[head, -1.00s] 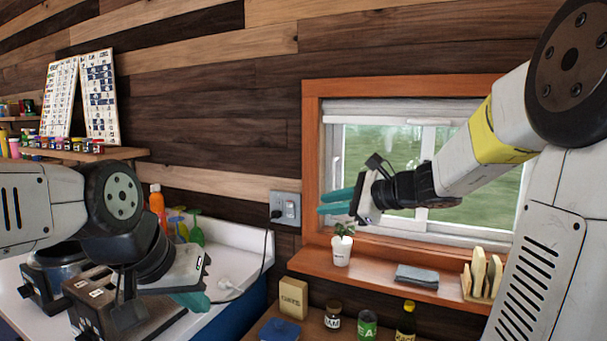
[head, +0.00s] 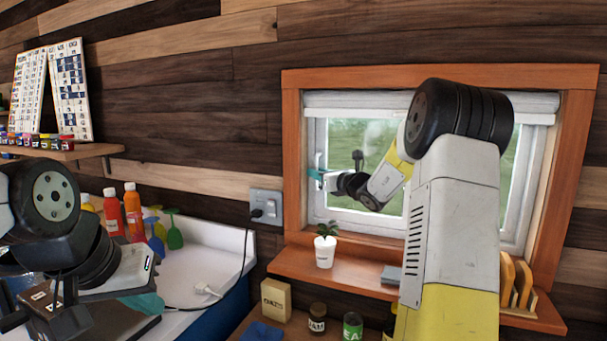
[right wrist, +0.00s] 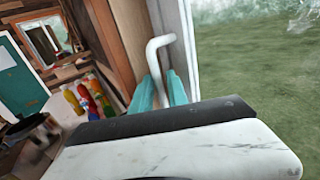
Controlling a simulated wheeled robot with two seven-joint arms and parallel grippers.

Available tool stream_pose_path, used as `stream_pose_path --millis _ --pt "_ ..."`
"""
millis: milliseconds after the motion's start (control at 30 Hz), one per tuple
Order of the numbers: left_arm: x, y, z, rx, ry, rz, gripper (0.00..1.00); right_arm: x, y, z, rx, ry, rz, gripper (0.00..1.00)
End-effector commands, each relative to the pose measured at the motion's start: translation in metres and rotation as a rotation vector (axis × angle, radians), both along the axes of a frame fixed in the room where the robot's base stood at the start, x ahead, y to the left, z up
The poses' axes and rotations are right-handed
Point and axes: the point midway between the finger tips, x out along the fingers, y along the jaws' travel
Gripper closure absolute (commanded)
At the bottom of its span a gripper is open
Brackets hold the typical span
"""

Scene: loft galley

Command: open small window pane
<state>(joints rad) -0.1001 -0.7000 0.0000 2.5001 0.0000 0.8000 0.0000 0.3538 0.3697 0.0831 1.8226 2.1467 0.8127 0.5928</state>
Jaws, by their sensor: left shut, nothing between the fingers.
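The window pane (head: 350,165) is a pale-framed left pane in an orange-brown wooden surround. A pale lever handle (right wrist: 157,58) on its left frame shows clearly in the right wrist view. My right gripper (head: 318,174) is at the left side of the pane. In the right wrist view its teal fingers (right wrist: 160,92) lie on either side of the handle's lower part, which fills the gap between them. The pane looks closed in its frame. My left gripper (head: 145,303) is low at the left, over the counter, shut and empty.
A potted plant (head: 325,247) and a grey cloth (head: 391,275) stand on the sill below the window. A wall socket (head: 266,207) with a cord is left of the frame. Bottles (head: 133,210) stand at the back of the counter.

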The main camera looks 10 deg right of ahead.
Motion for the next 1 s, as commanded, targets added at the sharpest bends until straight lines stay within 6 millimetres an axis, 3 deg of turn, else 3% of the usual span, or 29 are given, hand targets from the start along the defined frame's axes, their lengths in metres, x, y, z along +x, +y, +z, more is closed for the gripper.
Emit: stream_pose_path --millis 333,467,1000 --pt "0.0000 0.0000 0.0000 0.000 0.000 0.000 1.00 0.0064 0.0030 -0.0001 0.000 0.000 0.001 0.80" --pt "0.0000 0.0000 0.0000 0.000 0.000 0.000 1.00 0.0063 0.0030 -0.0001 0.000 0.000 0.001 1.00" --pt "0.0000 0.0000 0.0000 0.000 0.000 0.000 1.00 0.0061 0.0028 -0.0003 -0.001 0.001 0.001 1.00"
